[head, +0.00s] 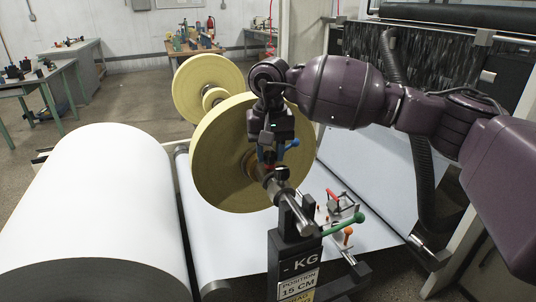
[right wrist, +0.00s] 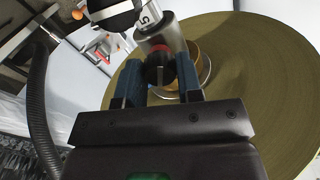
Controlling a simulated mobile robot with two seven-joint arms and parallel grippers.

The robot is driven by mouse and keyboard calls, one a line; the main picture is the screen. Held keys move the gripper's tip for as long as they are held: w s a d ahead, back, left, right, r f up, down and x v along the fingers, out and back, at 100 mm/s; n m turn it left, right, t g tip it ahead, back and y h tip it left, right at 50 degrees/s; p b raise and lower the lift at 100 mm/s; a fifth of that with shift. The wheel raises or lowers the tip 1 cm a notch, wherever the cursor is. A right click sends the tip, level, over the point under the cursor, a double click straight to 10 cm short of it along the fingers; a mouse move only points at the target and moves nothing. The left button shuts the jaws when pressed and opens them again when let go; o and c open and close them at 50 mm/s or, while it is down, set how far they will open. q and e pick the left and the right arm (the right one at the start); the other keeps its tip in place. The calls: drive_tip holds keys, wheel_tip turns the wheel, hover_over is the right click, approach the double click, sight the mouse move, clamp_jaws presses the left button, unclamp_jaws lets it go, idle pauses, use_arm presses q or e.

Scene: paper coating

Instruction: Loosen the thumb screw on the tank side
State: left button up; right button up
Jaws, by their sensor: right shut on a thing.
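My right gripper (head: 267,157) reaches down from the right in the head view, in front of the yellow disc-shaped roll. In the right wrist view its two blue fingers (right wrist: 158,82) stand on either side of a dark thumb screw (right wrist: 160,70) and are shut on it. The screw sits on a silver collar (right wrist: 162,38) on the shaft, which comes out of the roll's centre. In the head view the shaft (head: 291,208) points toward me, and the gripper mostly hides the screw. My left gripper is not in view.
The large yellow roll (head: 215,165) stands close behind the gripper. A post with a KG label (head: 293,264) stands below the shaft. A green-handled lever (head: 343,224) is to its right. A big white paper roll (head: 100,195) fills the left. Workbenches stand farther back.

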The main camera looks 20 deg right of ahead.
sight(270, 153)
drive_tip(key=shift+f+n+b, duration=0.1)
drive_tip(key=shift+n+b, duration=0.25)
drive_tip(key=shift+n, duration=1.25)
drive_tip(key=o, duration=0.9)
wheel_tip(270, 153, up, 10)
drive_tip(key=shift+f+p, duration=0.15)
drive_tip(key=shift+p, duration=0.2)
drive_tip(key=shift+r, duration=0.7)
